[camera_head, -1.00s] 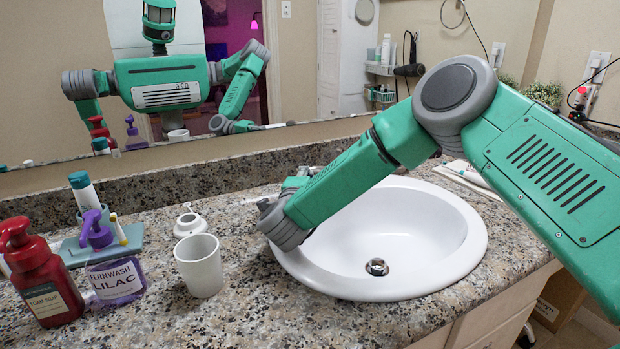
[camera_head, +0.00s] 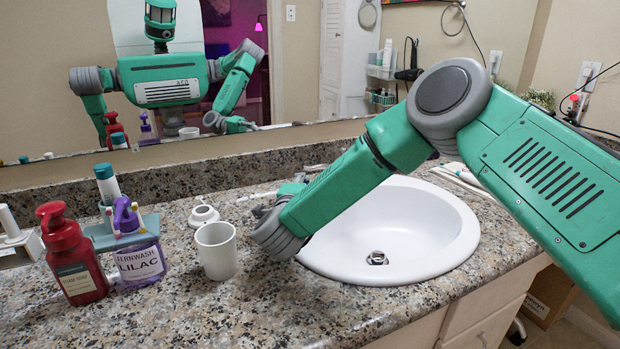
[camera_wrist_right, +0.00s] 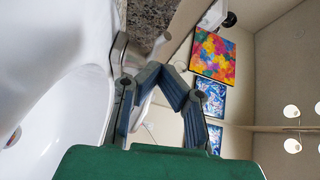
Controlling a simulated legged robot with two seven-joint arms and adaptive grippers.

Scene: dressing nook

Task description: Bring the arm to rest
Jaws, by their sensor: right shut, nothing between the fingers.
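My right arm (camera_head: 345,185) comes in from the right and reaches down across the left part of the sink. Its grey wrist end is over the counter at the sink's left rim. My right gripper (camera_head: 263,211) is mostly hidden behind the wrist; only a small grey part shows. In the right wrist view the gripper's fingers (camera_wrist_right: 142,82) with blue-grey pads are shut and empty, with the white basin close on the left. My left gripper is not in view.
A white cup (camera_head: 216,252) stands just left of my right wrist. Behind it is a small white lidded item (camera_head: 203,215). A red soap bottle (camera_head: 72,255) and a lilac bottle (camera_head: 139,262) stand at left. The white sink (camera_head: 440,235) is empty. The front counter is clear.

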